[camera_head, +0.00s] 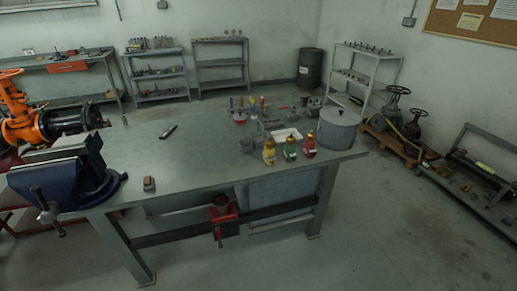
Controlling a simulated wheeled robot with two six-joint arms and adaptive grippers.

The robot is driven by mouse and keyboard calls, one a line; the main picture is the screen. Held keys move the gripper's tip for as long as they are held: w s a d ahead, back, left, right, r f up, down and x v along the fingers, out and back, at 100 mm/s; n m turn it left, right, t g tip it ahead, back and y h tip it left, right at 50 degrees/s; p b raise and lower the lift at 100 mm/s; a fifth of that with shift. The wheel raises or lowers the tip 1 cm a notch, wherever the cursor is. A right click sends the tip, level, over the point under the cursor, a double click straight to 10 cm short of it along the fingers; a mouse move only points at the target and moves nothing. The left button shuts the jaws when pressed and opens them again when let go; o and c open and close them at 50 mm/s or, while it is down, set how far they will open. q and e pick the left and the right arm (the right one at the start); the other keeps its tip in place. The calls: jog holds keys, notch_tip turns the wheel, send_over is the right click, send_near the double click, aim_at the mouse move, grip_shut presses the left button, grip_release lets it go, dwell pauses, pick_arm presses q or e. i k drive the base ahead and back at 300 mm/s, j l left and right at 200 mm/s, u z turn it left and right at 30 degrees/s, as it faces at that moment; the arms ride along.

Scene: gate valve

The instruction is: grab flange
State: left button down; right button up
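An orange valve-like body (25,128) is at the left edge, behind the vise and partly cut off by the frame. A dark round cylindrical part (70,121) extends to the right from it, with a flange-like disc at its right end (94,117). I cannot tell for sure which round piece is the flange. A dark blue bench vise (62,180) stands at the table's front left corner, below and in front of the orange body. Neither of my grippers is in view.
The grey workbench (205,165) is mostly clear in the middle. A dark tool (168,131) and small block (149,183) lie on it. Bottles (290,149), small parts and a grey drum (338,130) crowd its right end. Shelves (220,64) line the back wall; floor in front is open.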

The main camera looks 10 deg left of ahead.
aim_at(221, 201)
jog(key=i+j+z, duration=0.25)
jog(key=i, duration=0.25)
jog(key=i+j+z, duration=0.3)
jog(key=i, duration=0.2)
jog(key=i+l+u, duration=0.25)
jog(key=i+u, duration=0.15)
jog(key=i+l+u, duration=0.5)
jog(key=u, duration=0.3)
jog(key=i+l+u, duration=0.1)
jog(key=l+u, duration=0.15)
jog(key=u, duration=0.2)
jog(key=l+u, duration=0.25)
jog(key=u, duration=0.15)
jog(key=i+l+u, duration=0.1)
jog(key=l+u, duration=0.15)
jog(key=u, duration=0.15)
jog(key=l+u, duration=0.25)
jog(key=u, duration=0.15)
